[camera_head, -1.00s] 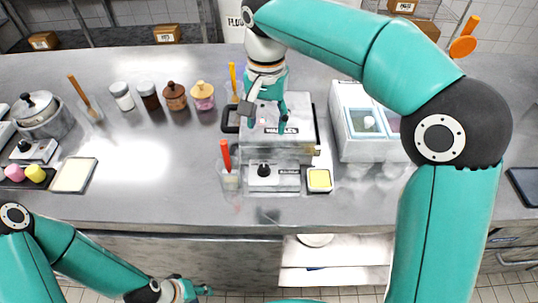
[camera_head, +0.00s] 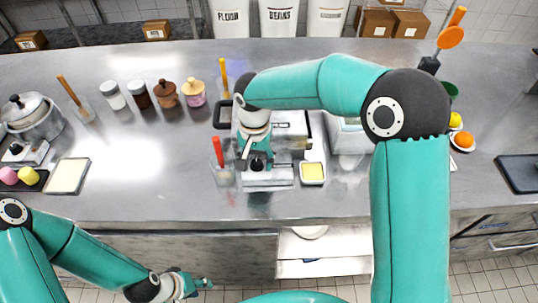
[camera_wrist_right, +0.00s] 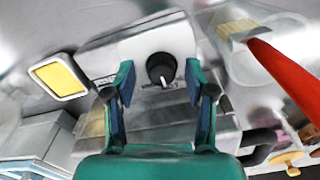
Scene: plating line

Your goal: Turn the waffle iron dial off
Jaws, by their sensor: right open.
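The waffle iron (camera_head: 292,125) stands on the steel counter, partly hidden behind my right arm. Its black dial (camera_wrist_right: 160,69) sits on a pale front panel, with a white mark pointing toward the lower edge of the wrist picture. The dial also shows in the head view (camera_head: 257,163). My right gripper (camera_wrist_right: 158,78) is open, its two fingers on either side of the dial; I cannot tell whether they touch it. My left gripper (camera_head: 200,285) is low in front of the counter, far from the waffle iron; its fingers are too small to read.
A cup with a red-handled brush (camera_head: 218,153) stands just left of the dial panel. A small dish of yellow butter (camera_head: 313,172) is just right. Several jars (camera_head: 166,92) stand further left.

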